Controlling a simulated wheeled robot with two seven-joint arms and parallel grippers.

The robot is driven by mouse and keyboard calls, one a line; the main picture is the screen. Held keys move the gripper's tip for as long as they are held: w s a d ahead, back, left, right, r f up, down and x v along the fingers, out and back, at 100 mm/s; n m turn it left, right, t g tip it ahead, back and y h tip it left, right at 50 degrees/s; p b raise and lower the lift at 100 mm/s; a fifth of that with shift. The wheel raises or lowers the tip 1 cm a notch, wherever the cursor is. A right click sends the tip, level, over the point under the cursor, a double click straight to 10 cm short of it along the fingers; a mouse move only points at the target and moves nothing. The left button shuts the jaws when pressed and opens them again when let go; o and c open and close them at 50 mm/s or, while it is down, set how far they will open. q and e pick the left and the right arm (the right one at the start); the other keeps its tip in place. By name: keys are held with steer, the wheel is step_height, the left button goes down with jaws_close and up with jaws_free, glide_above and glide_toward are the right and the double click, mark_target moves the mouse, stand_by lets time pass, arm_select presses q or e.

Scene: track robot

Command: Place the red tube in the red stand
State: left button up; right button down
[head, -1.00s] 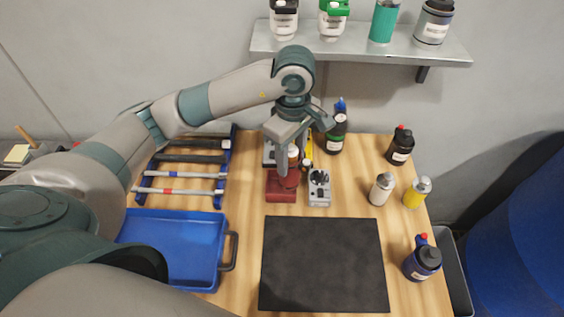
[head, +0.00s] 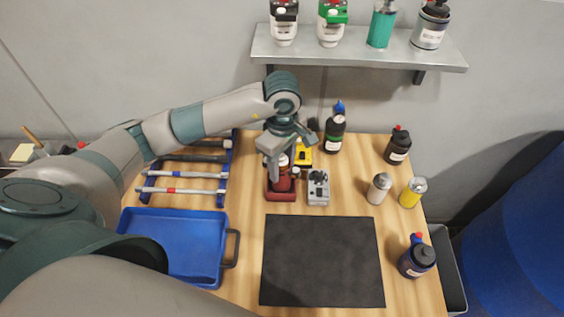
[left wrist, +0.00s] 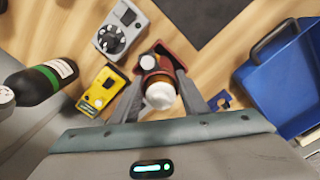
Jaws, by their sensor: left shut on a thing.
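The red tube (head: 283,183) is dark red with a white cap and stands roughly upright at the red stand (head: 281,196). In the head view its lower end overlaps the stand; I cannot tell whether it is fully seated. In the left wrist view, the tube (left wrist: 150,64) shows its white cap toward the camera, with the red stand (left wrist: 180,48) behind it. My left gripper (head: 283,165) is shut on the tube from above, one finger on each side of it in the wrist view (left wrist: 160,82). My right gripper is not in view.
A grey device (head: 318,188) stands close right of the stand, a yellow one (head: 304,154) behind. A dark bottle (head: 335,133) is at the back. A blue tray (head: 172,244) and tool rack (head: 222,186) lie left. The black mat (head: 322,262) in front is clear.

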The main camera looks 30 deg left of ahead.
arm_select(q)
steer(key=shift+f, duration=0.3)
steer(key=shift+f+b, duration=0.15)
steer(key=shift+b, duration=0.15)
steer(key=o, duration=1.5)
